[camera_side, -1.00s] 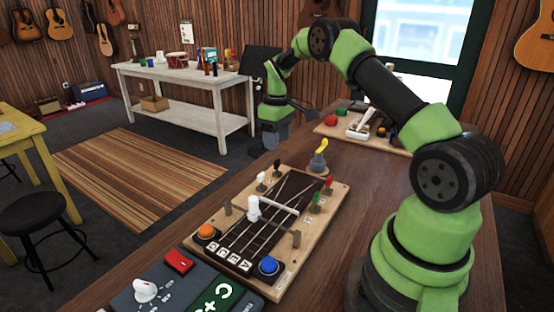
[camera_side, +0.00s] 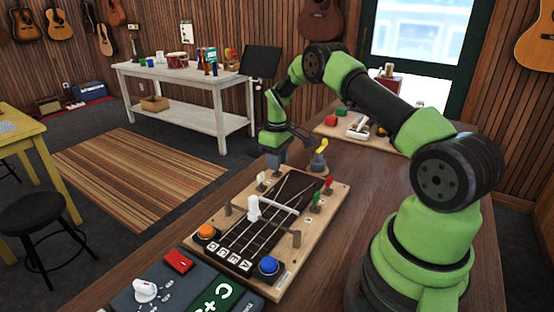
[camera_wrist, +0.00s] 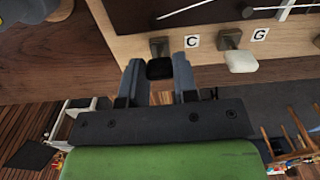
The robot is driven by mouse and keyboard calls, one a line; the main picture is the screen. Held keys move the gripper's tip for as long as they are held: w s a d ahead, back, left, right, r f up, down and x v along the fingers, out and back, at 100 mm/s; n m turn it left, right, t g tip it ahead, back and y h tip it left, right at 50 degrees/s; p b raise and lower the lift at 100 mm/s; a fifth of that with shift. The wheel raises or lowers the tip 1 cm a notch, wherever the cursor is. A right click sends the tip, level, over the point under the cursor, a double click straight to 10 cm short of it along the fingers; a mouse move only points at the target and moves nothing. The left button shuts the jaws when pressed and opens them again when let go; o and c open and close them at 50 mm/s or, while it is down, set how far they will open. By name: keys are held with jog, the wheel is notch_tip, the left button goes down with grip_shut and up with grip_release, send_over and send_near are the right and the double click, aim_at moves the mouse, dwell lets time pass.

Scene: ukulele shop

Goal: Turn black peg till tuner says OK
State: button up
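In the wrist view, the black peg (camera_wrist: 160,69) sits beside the C label (camera_wrist: 192,41), on the side edge of the wooden board. My gripper (camera_wrist: 159,78) is open, with one finger on each side of the black peg. I cannot tell whether either finger touches it. In the side view, my gripper (camera_side: 275,160) is at the far end of the board (camera_side: 337,207), and it hides the black peg. The tuner (camera_side: 205,296) stands at the near end. Its green display shows C and a plus sign, and the rest is cut off.
A white peg (camera_wrist: 241,61) sits beside the G label. Red (camera_side: 328,181) and green (camera_side: 316,199) pegs are on the right edge. A yellow-topped item (camera_side: 319,157) stands close behind the board. Orange (camera_side: 206,232) and blue (camera_side: 268,265) buttons are at the near end.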

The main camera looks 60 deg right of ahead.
jog(key=shift+m, duration=0.3)
jog(key=m, duration=0.3)
jog(key=shift+m, duration=1.8)
jog(key=o, duration=0.9)
notch_tip(320, 180, up, 10)
